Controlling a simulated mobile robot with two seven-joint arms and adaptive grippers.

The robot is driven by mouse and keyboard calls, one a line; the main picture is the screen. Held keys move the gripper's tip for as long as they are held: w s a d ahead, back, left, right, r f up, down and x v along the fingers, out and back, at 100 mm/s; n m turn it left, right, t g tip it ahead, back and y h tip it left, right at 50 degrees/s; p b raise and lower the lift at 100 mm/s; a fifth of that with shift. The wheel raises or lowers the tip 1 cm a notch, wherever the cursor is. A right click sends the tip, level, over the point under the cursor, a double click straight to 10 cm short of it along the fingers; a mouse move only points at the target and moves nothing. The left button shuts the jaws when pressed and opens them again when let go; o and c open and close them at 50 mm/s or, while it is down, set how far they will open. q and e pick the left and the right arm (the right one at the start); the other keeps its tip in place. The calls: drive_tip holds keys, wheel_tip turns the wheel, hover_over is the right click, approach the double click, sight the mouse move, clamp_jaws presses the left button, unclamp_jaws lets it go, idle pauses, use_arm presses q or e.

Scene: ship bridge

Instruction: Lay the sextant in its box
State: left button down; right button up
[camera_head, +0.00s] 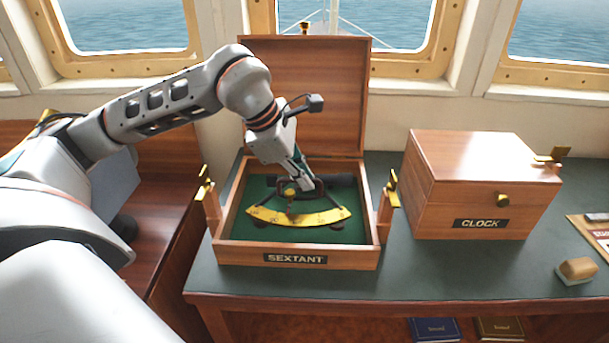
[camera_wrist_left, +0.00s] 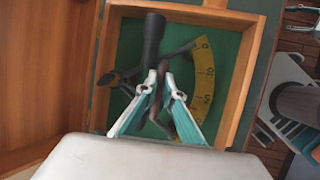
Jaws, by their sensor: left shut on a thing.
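The sextant (camera_head: 325,217), with a brass arc and dark frame, is inside the open sextant box (camera_head: 345,257), over its green lining. The box is wooden, labelled SEXTANT, with its lid (camera_head: 312,95) standing up at the back. My left gripper (camera_head: 305,186) reaches down into the box and is shut on the sextant's dark frame. In the left wrist view the two fingers (camera_wrist_left: 160,88) close on a dark part, with the yellow arc (camera_wrist_left: 208,85) to the right. I cannot tell whether the sextant touches the lining.
A closed wooden box labelled CLOCK (camera_head: 480,190) stands to the right on the green-topped table (camera_head: 400,270). Brass-topped posts (camera_head: 387,205) stand at both sides of the sextant box. A small block (camera_head: 577,270) lies at the far right.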

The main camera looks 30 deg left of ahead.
idle(0.3)
use_arm(q)
drive_tip(key=c, duration=2.1)
unclamp_jaws()
drive_tip(key=shift+f, duration=0.15)
wheel_tip(320, 180, up, 10)
